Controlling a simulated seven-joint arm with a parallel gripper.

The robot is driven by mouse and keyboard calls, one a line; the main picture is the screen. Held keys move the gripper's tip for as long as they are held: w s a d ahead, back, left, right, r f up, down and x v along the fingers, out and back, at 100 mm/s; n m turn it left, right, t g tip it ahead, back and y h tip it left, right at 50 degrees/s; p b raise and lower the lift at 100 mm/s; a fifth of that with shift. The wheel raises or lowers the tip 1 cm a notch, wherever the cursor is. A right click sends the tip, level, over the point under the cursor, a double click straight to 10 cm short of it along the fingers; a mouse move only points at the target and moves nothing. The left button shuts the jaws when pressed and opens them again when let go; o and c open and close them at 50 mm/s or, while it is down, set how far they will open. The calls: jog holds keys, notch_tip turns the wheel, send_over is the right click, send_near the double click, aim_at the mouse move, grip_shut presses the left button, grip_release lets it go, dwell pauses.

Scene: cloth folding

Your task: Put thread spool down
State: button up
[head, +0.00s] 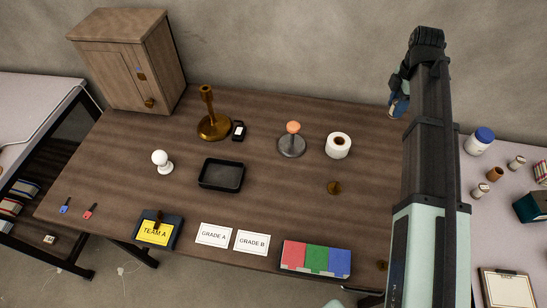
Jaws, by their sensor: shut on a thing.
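My gripper (396,92) is at the upper right, beside my raised arm and over the right back part of the wooden table (270,105). It is shut on a small blue thing with a pale part, which looks like the thread spool (398,107). The arm and fingers hide part of it. The spool appears held above the table, but I cannot tell how high.
A black tray (221,188), a brass stand (213,128) and a cabinet (125,60) are farther left. A tri-coloured box (316,258) and cards (252,242) line the front.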

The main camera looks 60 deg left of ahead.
jog(key=shift+w+a+r, duration=0.3)
jog(key=shift+w+a, duration=0.2)
jog(key=shift+w, duration=0.25)
jog(key=shift+s+d, duration=0.2)
send_near(383, 133)
jog(key=shift+w+f, duration=0.1)
jog(key=shift+f, duration=2.45)
jog(key=shift+f, duration=0.15)
jog(key=o, duration=1)
notch_tip(383, 133, up, 12)
jog(key=shift+r, duration=0.15)
jog(key=shift+o, duration=0.4)
